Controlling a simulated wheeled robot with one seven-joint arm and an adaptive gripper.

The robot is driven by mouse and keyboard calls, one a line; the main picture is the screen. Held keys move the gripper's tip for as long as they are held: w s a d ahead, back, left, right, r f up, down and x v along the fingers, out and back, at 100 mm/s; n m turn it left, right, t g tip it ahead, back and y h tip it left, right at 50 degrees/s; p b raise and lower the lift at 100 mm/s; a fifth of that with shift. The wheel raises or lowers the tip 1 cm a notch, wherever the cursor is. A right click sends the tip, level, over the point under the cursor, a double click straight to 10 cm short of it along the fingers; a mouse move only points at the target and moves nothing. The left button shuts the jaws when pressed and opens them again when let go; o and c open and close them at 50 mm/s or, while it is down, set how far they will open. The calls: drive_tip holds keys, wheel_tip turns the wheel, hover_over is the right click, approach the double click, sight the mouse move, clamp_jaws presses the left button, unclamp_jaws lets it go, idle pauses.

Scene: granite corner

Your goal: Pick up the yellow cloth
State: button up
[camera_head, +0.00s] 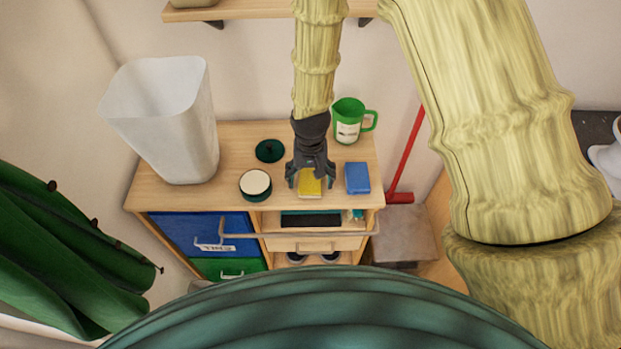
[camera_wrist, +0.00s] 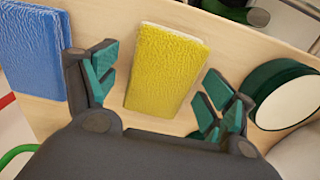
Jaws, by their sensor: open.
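The yellow cloth (camera_head: 310,184) is a small flat rectangular pad on the wooden cabinet top. It also shows in the wrist view (camera_wrist: 165,70), lying between the two fingers and apart from both. My gripper (camera_head: 310,183) is directly above the cloth, pointing down. In the wrist view my gripper (camera_wrist: 163,92) is open and empty, with one green-padded finger on each side of the cloth. The gripper hides part of the cloth in the head view.
A blue cloth (camera_head: 357,178) lies right of the yellow one. A green-sided round tin (camera_head: 255,186), a dark green lid (camera_head: 270,150), a green mug (camera_head: 350,121) and a tall white bin (camera_head: 168,115) share the cabinet top (camera_head: 233,150). A shelf (camera_head: 245,9) is above.

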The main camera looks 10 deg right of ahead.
sight(311, 178)
drive_tip(key=shift+f, duration=0.1)
drive_tip(key=c, duration=1.1)
drive_tip(key=shift+r+b, duration=1.1)
drive_tip(key=shift+r, duration=0.65)
drive_tip(key=s+a+r+b, duration=0.1)
drive_tip(key=s+b, duration=0.3)
drive_tip(key=s, duration=1.2)
drive_tip(key=shift+a+r, duration=0.25)
drive_tip(key=shift+a, duration=0.15)
drive_tip(key=o, duration=0.5)
drive_tip(key=c, duration=0.4)
